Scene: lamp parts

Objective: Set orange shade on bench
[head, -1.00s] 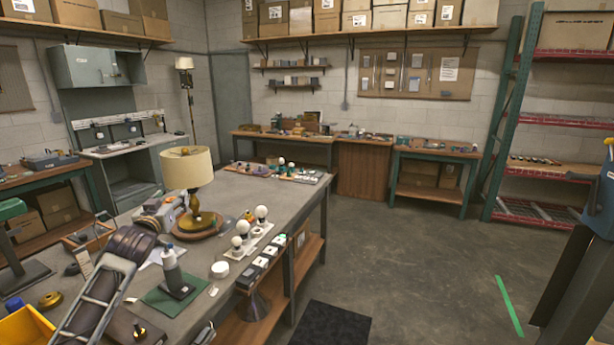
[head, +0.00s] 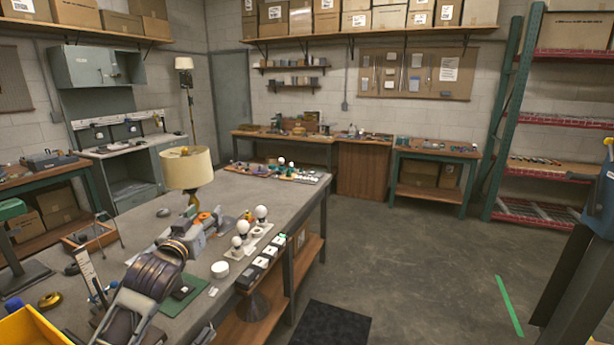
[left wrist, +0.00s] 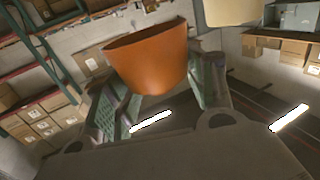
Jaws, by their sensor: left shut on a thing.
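The orange shade (left wrist: 150,62) is between the two fingers of my left gripper (left wrist: 158,90) in the left wrist view, wide end toward the top. In the head view my left gripper (head: 207,220) is over the grey bench (head: 270,190), beside the lamp with the cream shade (head: 187,168). Only a small orange patch shows at its tip there; my arm and gripper hide the rest. I cannot tell whether the shade touches the bench. My right gripper is out of view.
White bulbs (head: 262,212) on a pale strip and a white round piece (head: 220,269) stand right of the gripper. An orange-brown tray (head: 90,237) and a yellow bin (head: 30,328) are at left. The bench's middle far part is clear.

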